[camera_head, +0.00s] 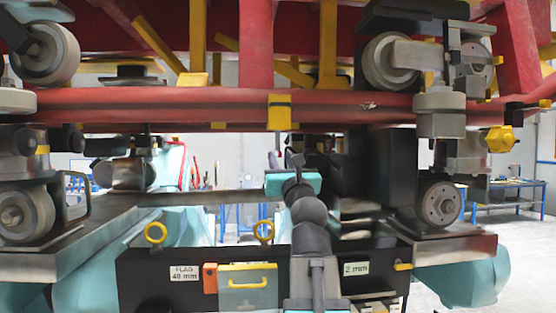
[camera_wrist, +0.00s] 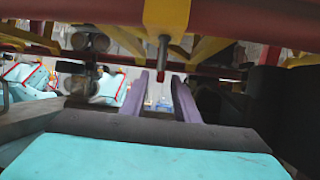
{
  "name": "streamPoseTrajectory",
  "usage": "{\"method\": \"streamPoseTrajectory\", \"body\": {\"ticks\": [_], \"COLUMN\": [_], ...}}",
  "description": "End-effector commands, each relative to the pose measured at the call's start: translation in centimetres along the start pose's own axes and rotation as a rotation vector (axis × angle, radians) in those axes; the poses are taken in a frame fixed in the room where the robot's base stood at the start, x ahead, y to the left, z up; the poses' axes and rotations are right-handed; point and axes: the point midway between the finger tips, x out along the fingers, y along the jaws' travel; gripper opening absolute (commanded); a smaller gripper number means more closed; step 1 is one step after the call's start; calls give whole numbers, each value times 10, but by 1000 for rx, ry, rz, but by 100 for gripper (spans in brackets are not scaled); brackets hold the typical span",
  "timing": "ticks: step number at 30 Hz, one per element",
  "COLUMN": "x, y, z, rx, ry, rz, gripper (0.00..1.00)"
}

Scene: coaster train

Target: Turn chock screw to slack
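No part is marked as the chock screw, so I cannot tell which one it is. In the wrist view, a grey pin (camera_wrist: 163,52) hangs below a yellow bracket (camera_wrist: 166,14), above and beyond my gripper. In the head view, a yellow block (camera_head: 279,112) sits on the red tube, and a yellow knob (camera_head: 500,139) sticks out at the right wheel assembly. My gripper (camera_wrist: 160,95) shows two purple fingers standing apart with nothing between them. In the head view my arm runs up the middle under the red tube, and its fingertips are hard to make out.
The red train frame (camera_head: 190,103) spans overhead, with grey wheels (camera_head: 438,203) at both sides. A dark box (camera_head: 140,291) with yellow rings and labels "FLAG 40 mm" and "2 mm" stands low in front. A blue workbench (camera_head: 505,207) is far right. Dark bodies crowd the wrist view's right side.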

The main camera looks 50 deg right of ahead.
Motion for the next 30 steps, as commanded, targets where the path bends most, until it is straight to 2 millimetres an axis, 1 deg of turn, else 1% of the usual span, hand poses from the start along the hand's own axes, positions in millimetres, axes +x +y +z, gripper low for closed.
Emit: {"method": "streamPoseTrajectory", "body": {"ticks": [1,3,9,13,18,30], "x": [-10,-19,-44,-56,-64,-65], "y": [0,0,0,0,0,0], "z": [-3,-3,-3,-2,-1,0], "rx": [-1,-1,-1,-1,-1,-1], "ry": [0,0,0,-1,1,1], "rz": [0,0,0,-1,0,0], "gripper": [28,28,28,28,28,28]}}
